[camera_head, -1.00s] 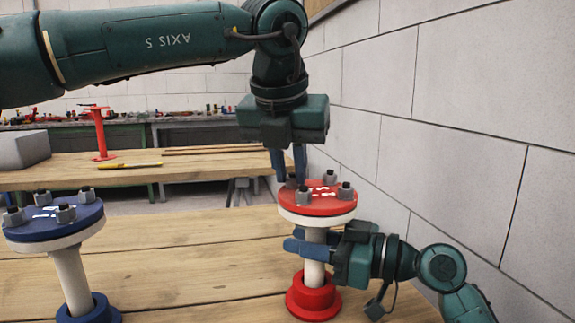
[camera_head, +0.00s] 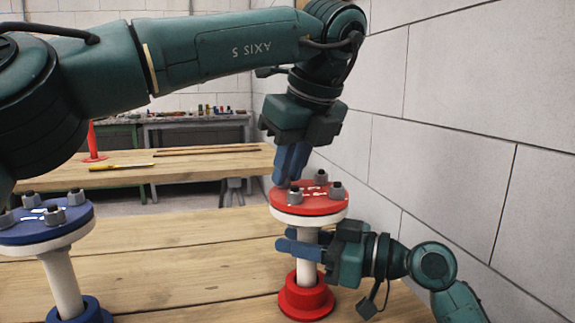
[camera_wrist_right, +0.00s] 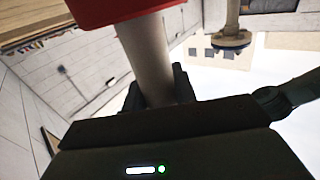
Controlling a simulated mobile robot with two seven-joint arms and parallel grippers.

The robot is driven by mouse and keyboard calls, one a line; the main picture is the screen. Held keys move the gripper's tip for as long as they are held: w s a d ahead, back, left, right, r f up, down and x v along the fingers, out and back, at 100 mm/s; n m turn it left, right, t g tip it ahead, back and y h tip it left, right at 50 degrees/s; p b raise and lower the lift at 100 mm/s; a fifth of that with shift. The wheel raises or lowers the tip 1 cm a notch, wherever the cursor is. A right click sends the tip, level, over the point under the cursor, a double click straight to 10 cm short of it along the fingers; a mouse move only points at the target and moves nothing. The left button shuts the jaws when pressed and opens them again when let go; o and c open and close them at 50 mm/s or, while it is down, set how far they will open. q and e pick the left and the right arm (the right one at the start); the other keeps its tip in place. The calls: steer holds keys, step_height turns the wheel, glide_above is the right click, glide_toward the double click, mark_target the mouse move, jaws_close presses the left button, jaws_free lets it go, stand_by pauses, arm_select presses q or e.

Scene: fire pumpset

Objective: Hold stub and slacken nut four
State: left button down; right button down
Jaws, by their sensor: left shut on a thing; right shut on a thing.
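The red-topped stub stands on the near bench, with a red flange (camera_head: 315,203), a pale pipe (camera_head: 308,238) and a red foot (camera_head: 306,297). My right gripper (camera_head: 306,246) is shut around the pipe below the flange. The right wrist view shows the pipe (camera_wrist_right: 146,58) between its dark fingers. My left gripper (camera_head: 290,180) points down from above, its blue fingers shut on a nut at the flange's left side. The fingers mostly hide that nut. Other nuts stand clear, one at the back (camera_head: 321,177) and one at the right (camera_head: 336,190).
A blue-flanged stub (camera_head: 45,228) with several nuts stands at the left of the near bench (camera_head: 180,265). A rear bench (camera_head: 200,168) carries a yellow-handled tool (camera_head: 120,167) and a red stand (camera_head: 93,145). A block wall (camera_head: 460,120) is close on the right.

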arm_select(q)
steer(key=n, duration=0.2)
steer(key=n+g+y, duration=0.1)
steer(key=shift+w+n, duration=0.25)
steer(key=shift+n, duration=0.15)
steer(key=shift+w+n+g+y, duration=0.15)
steer(key=shift+n+g, duration=0.2)
steer(key=shift+n, duration=0.5)
steer(key=shift+n+g+y, duration=0.15)
steer(key=shift+n+g, duration=0.2)
steer(key=shift+n, duration=0.5)
steer(key=shift+d, duration=0.1)
steer(key=c, duration=1.3)
jaws_free()
steer(key=shift+c, duration=0.2)
